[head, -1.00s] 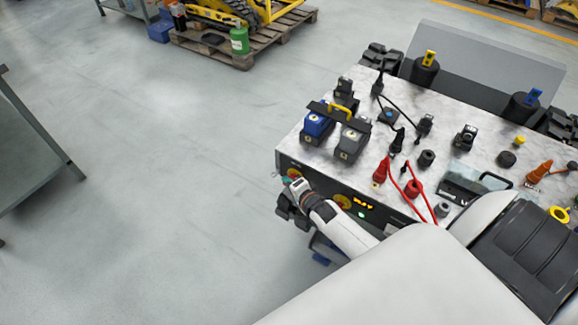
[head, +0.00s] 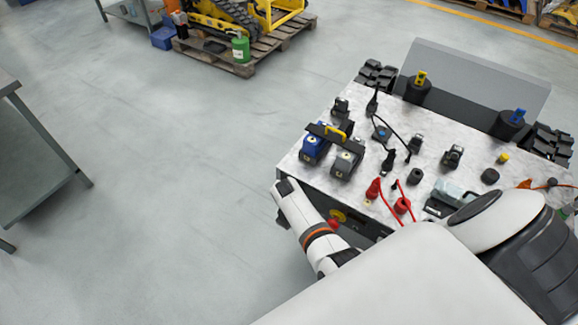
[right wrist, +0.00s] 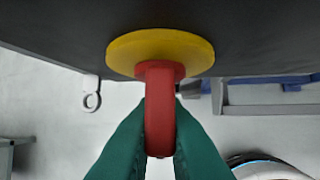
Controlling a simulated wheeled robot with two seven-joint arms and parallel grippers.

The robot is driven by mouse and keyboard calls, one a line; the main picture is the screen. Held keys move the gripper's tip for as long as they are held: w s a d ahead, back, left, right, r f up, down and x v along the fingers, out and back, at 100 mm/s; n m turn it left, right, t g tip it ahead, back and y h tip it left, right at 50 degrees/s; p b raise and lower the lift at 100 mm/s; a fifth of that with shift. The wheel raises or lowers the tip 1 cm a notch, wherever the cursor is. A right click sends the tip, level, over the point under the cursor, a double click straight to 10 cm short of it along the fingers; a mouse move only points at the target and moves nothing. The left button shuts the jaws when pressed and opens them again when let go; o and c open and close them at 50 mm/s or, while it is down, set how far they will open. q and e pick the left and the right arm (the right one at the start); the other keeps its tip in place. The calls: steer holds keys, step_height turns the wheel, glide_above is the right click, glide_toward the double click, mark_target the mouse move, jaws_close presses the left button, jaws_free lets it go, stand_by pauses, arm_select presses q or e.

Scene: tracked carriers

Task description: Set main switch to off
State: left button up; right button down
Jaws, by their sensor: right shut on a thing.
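In the right wrist view, a red switch handle (right wrist: 159,125) stands out from a round yellow plate (right wrist: 160,52) on a dark panel (right wrist: 260,40). The teal fingers of my right gripper (right wrist: 160,138) are shut on the handle, one on each side. No labels are readable. My left gripper is not in view.
The tracked carrier's marbled top (head: 390,120) holds a blue battery-like block (head: 313,148), a grey one, red plugs (head: 373,188) with cables and several dark knobs. A grey metal table (head: 40,150) stands at the left. The floor between is clear. A loaded pallet (head: 230,55) lies behind.

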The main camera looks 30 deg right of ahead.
steer(key=shift+g+h+b, duration=0.5)
steer(key=shift+g+b, duration=0.05)
steer(key=shift+g, duration=0.45)
steer(key=shift+n, duration=0.3)
steer(key=shift+d, duration=0.1)
steer(key=c, duration=1.5)
jaws_free()
steer(key=p+v, duration=1.1)
steer(key=v, duration=0.1)
steer(key=shift+w, duration=0.15)
